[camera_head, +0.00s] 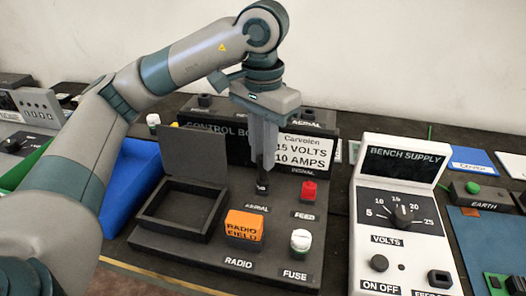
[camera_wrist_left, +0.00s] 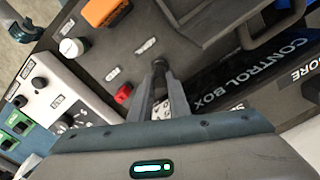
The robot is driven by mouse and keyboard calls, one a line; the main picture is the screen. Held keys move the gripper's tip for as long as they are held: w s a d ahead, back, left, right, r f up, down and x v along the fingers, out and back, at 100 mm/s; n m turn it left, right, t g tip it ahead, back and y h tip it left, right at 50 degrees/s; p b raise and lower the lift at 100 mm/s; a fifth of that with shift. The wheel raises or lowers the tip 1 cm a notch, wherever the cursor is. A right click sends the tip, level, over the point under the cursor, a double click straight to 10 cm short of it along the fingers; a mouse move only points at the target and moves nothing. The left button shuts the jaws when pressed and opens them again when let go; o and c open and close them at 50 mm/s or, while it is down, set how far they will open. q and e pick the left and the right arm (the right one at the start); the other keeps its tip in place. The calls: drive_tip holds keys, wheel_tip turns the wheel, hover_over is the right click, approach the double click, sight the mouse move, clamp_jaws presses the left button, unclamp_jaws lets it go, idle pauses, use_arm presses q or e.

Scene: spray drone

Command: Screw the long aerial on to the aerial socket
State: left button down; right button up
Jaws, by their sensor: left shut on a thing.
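My left gripper (camera_head: 264,150) points straight down over the control box (camera_head: 225,262). Its fingers are shut on a dark, slim upright piece, seemingly the long aerial (camera_head: 262,180), whose lower end shows below the fingertips. In the left wrist view the gripper (camera_wrist_left: 163,95) holds the aerial (camera_wrist_left: 158,68) between its two grey fingers. The aerial's lower end is just behind the AERIAL label (camera_head: 257,207). The aerial socket is hidden or too dark to make out, so I cannot tell whether the aerial touches it. My right gripper is not in view.
On the control box are an open-lidded black tray (camera_head: 180,222), an orange radio block (camera_head: 245,225), a red feed knob (camera_head: 309,191) and a white fuse (camera_head: 300,240). The bench supply (camera_head: 405,170) stands to the right. A blue bin (camera_head: 135,180) is at left.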

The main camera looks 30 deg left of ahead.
use_arm(q)
drive_tip(key=shift+f+m+b, duration=0.1)
drive_tip(key=shift+m+b, duration=0.3)
drive_tip(key=shift+m, duration=0.8)
drive_tip(key=m+b, duration=0.1)
drive_tip(key=m, duration=0.5)
drive_tip(key=c, duration=1.6)
unclamp_jaws()
drive_tip(key=shift+m, duration=0.3)
